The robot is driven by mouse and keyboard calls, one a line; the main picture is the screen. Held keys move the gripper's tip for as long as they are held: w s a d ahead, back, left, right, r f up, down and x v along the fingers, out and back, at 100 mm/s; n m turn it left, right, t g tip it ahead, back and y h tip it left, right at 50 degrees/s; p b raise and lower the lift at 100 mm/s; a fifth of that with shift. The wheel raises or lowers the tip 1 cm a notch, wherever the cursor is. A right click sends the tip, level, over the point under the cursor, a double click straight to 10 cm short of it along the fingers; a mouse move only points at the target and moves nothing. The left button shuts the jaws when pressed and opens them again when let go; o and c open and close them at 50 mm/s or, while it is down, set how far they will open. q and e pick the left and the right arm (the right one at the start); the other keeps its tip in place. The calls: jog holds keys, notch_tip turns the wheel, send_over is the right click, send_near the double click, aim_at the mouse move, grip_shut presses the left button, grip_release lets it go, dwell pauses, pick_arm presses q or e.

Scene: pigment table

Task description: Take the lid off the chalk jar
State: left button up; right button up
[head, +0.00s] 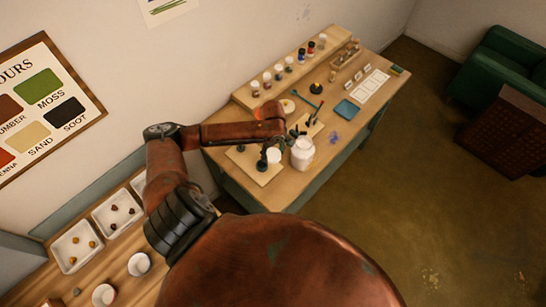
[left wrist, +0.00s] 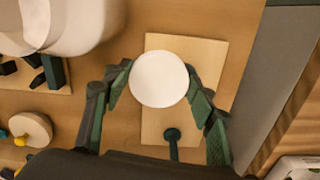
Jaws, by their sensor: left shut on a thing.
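The chalk jar (head: 302,155) is a large whitish jar standing upright on the table, right of my left gripper. Part of it shows at the top left of the left wrist view (left wrist: 85,22). My left gripper (head: 270,146) is shut on a white round disc, which looks like the lid (left wrist: 160,79); in the head view the lid (head: 273,155) shows pale below the fingers. The fingers grip it from two sides, over a pale wooden board (left wrist: 215,60) and apart from the jar. Its height above the board is hard to tell. My right gripper is not in view.
A dark green knobbed tool (left wrist: 172,134) lies or stands on the board, close to the lid. Several small jars line the shelf (head: 243,97) at the table's back. A blue tray (head: 347,109) and white sheets (head: 371,89) lie to the right.

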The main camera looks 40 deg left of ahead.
aim_at(273, 155)
pick_arm(q)
jog(key=shift+f, duration=1.55)
jog(key=shift+f+p, duration=0.25)
jog(key=shift+p, duration=0.2)
jog(key=shift+f, duration=0.15)
jog(key=o, duration=1.3)
jog(key=shift+c, duration=0.2)
notch_tip(273, 155, up, 13)
jog(key=shift+b, duration=0.35)
jog(key=shift+f, duration=0.1)
